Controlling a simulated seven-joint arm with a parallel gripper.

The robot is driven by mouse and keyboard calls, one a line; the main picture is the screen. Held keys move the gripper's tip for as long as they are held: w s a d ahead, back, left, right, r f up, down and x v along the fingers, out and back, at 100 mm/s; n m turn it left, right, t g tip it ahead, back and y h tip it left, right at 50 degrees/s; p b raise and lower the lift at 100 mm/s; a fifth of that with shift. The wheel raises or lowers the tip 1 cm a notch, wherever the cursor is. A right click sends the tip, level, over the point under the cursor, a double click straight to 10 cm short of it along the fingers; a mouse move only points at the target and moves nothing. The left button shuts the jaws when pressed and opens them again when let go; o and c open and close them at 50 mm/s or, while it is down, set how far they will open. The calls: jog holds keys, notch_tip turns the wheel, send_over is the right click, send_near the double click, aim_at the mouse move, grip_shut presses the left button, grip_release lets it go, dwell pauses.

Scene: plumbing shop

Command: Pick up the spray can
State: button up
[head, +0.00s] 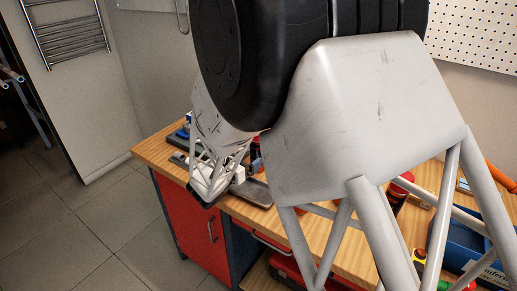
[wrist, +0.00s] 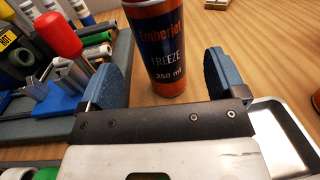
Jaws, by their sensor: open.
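The spray can (wrist: 163,52) stands upright on the wooden bench in the wrist view. It is orange with a dark label reading "FREEZE 250 ml", and its top is cut off by the frame's edge. My gripper (wrist: 163,70) is open, with one blue finger pad to the left of the can and one to the right. The can's lower part shows in the gap between them, with space on both sides. In the head view my arm covers much of the bench, and I cannot make out the can there.
A grey-blue tool holder (wrist: 122,50) with a red-handled tool (wrist: 62,38) stands close by the left finger. A shallow metal tray (wrist: 265,113) lies at the lower right. Bare bench wood (wrist: 270,50) is clear right of the can. The bench's left end (head: 150,150) shows in the head view.

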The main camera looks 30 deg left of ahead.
aim_at(253, 152)
jog(key=shift+w, duration=0.2)
jog(key=shift+w+d, duration=0.15)
jog(key=shift+w, duration=1.35)
jog(key=shift+w+d, duration=0.1)
jog(key=shift+w, duration=1.4)
jog(key=c, duration=1.2)
jog(key=shift+r, duration=0.15)
jog(key=s+d+r, duration=0.1)
jog(key=s+d, duration=0.2)
jog(key=d, duration=0.1)
jog(key=s+d+r, duration=0.2)
jog(key=s+d, duration=0.1)
jog(key=s, duration=0.1)
jog(key=s+d+r, duration=0.1)
jog(key=s+d, duration=0.3)
jog(key=shift+d+r, duration=0.3)
jog(key=shift+r, duration=0.05)
